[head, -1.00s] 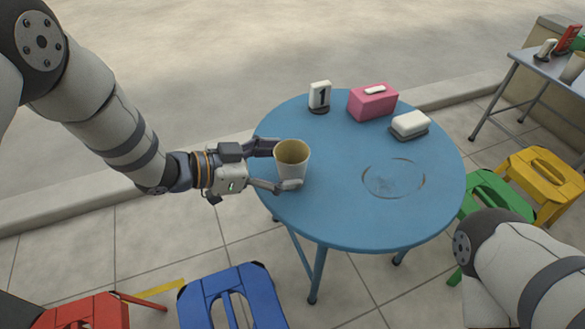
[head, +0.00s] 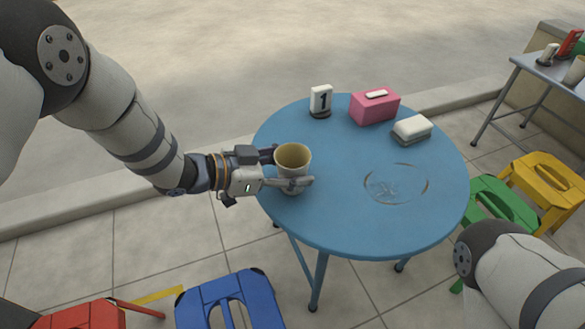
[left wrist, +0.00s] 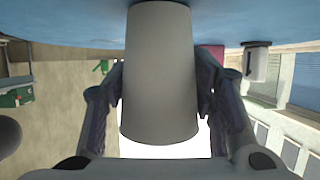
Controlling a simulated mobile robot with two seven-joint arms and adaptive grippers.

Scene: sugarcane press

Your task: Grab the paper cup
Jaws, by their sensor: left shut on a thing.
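The paper cup (head: 293,160) is pale outside and tan inside, upright at the left side of the blue round table (head: 340,215). My left gripper (head: 292,178) reaches in from the left with its fingers on both sides of the cup, shut on it. In the left wrist view the cup (left wrist: 160,75) fills the middle between the fingers (left wrist: 160,100). I cannot tell whether the cup's base touches the table. My right gripper is out of view; only part of my right arm shows at the lower right.
A number 1 sign (head: 321,101), a pink tissue box (head: 375,106) and a white-topped block (head: 411,129) stand at the table's back. A ring mark (head: 396,184) lies on the right. Blue (head: 230,302), red (head: 85,312), green (head: 497,198) and yellow (head: 541,185) stools surround the table.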

